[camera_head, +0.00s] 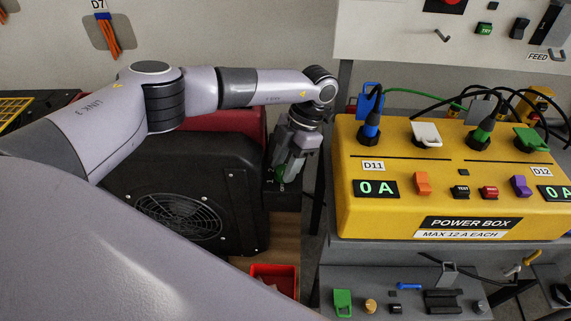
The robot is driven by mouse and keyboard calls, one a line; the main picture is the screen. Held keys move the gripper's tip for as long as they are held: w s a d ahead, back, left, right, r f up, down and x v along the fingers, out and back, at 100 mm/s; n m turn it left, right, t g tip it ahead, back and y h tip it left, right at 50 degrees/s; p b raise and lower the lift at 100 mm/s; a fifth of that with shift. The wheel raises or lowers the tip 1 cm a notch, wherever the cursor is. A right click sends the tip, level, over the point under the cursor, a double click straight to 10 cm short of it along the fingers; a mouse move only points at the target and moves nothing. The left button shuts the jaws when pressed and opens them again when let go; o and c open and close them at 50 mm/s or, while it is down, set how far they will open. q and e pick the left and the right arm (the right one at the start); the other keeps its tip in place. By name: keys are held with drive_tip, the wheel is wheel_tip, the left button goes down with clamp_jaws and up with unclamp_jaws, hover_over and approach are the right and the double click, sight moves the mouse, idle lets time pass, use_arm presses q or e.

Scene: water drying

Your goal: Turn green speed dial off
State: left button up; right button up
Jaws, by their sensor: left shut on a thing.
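A small green part, which looks like the green speed dial (281,183), shows at the front right of the black blower-like machine (240,190), beside small white markings. My left gripper (283,172) points down over it, with its fingers closed around the green part. The gripper hides most of the dial, so its setting cannot be read. My right gripper is not in view.
A yellow power box (400,213) with plugged cables, switches and two 0 A displays stands on a grey stand to the right. A red bin (272,275) sits below. A white panel (400,40) hangs above the box.

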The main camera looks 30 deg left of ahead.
use_arm(q)
drive_tip(key=shift+r+n+h, duration=0.1)
drive_tip(key=shift+n+h, duration=0.2)
drive_tip(key=shift+n, duration=0.5)
drive_tip(key=shift+w, duration=0.1)
drive_tip(key=o, duration=1.1)
drive_tip(key=shift+c, duration=0.2)
drive_tip(key=a+b+v, duration=0.1)
drive_tip(key=v, duration=0.6)
drive_tip(key=shift+d, duration=0.4)
